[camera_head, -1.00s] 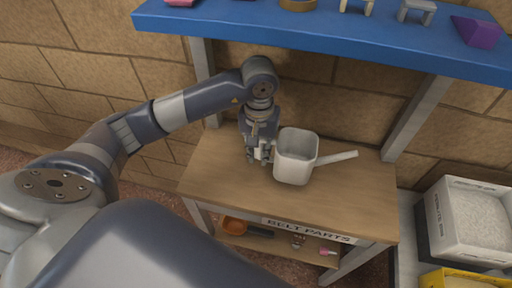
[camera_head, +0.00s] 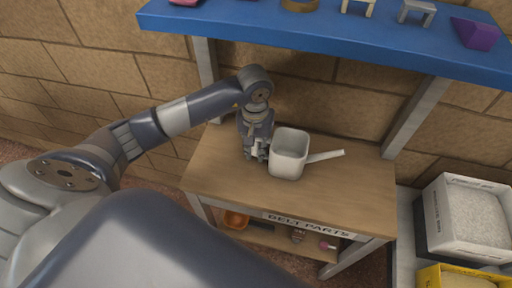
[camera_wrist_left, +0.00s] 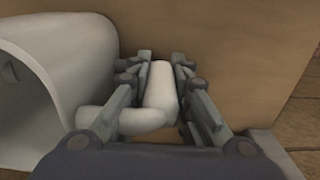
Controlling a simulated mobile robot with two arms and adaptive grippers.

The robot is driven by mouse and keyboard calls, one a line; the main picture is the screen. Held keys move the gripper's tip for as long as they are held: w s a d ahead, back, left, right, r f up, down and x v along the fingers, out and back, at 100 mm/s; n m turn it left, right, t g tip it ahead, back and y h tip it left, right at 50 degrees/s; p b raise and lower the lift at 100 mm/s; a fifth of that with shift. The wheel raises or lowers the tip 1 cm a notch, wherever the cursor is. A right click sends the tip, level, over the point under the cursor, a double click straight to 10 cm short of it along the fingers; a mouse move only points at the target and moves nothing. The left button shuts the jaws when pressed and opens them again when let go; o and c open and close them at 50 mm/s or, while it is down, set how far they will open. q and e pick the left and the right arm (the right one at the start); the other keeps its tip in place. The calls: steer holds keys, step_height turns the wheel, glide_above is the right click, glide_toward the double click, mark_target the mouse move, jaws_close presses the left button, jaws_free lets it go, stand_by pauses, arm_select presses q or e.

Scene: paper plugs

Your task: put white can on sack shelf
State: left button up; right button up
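The white can (camera_head: 287,157), an open-topped pot with a long straight spout pointing right, is over the wooden table top (camera_head: 340,196). I cannot tell whether its base touches the wood. My left gripper (camera_head: 256,155) is at the can's left side. In the left wrist view, its two fingers (camera_wrist_left: 162,75) close around the can's white handle (camera_wrist_left: 160,90); the can's open, rounded body (camera_wrist_left: 40,100) lies to the left. My right gripper is not in view. No shelf labelled for sacks can be made out.
A blue shelf (camera_head: 330,38) with small items hangs above the table. A lower shelf (camera_head: 270,238) marked BELT PARTS holds small parts. At right stand a white box of grey grains (camera_head: 468,218) and a yellow box (camera_head: 455,279). Brick wall behind.

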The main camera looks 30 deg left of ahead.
arm_select(q)
steer(key=o, duration=0.3)
